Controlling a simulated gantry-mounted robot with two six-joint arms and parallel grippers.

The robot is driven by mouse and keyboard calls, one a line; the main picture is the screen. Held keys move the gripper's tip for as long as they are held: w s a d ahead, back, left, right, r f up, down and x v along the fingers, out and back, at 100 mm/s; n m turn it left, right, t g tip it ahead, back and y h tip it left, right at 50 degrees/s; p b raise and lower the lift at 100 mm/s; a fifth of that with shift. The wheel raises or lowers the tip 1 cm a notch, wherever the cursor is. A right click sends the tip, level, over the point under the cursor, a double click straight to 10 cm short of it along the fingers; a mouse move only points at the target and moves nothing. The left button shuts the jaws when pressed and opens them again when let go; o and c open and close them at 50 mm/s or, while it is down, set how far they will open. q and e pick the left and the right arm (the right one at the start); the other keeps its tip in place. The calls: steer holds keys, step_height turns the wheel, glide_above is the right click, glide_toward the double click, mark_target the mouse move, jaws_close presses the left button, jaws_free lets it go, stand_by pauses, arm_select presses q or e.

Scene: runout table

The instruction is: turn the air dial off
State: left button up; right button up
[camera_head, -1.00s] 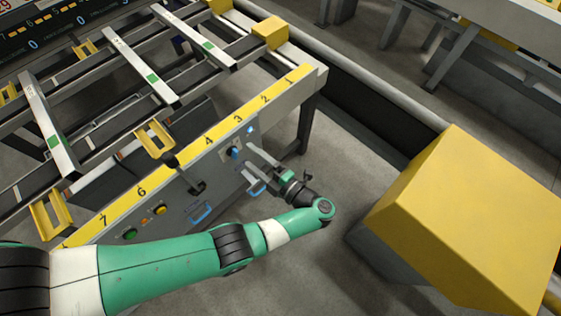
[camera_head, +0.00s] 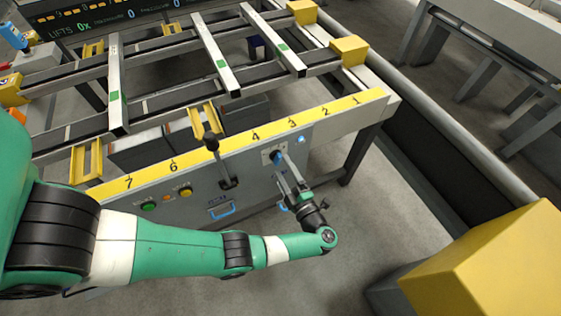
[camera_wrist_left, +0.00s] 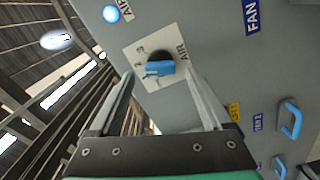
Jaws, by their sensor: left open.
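The air dial (camera_head: 277,157) is a blue knob on a pale plate on the front panel of the runout table. In the left wrist view the dial (camera_wrist_left: 161,68) has a black base, a blue grip bar and the label AIR beside it. My left gripper (camera_head: 283,168) is open in front of the panel. In the left wrist view the left gripper's fingers (camera_wrist_left: 160,76) stand on either side of the dial, with gaps showing between them and the knob. I cannot tell how far the tips are from the panel. My right gripper is not in view.
A round blue light (camera_wrist_left: 111,14) sits near the dial. A black lever (camera_head: 221,165), a green button (camera_head: 149,206), a yellow button (camera_head: 186,193) and blue handles (camera_head: 221,210) are on the same panel. A large yellow block (camera_head: 490,265) stands at the lower right. Grey floor is open between.

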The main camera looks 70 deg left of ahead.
mark_target(277, 158)
arm_select(q)
steer(key=shift+s+a, duration=0.15)
steer(key=shift+a, duration=1.3)
steer(key=shift+c, duration=0.3)
jaws_close()
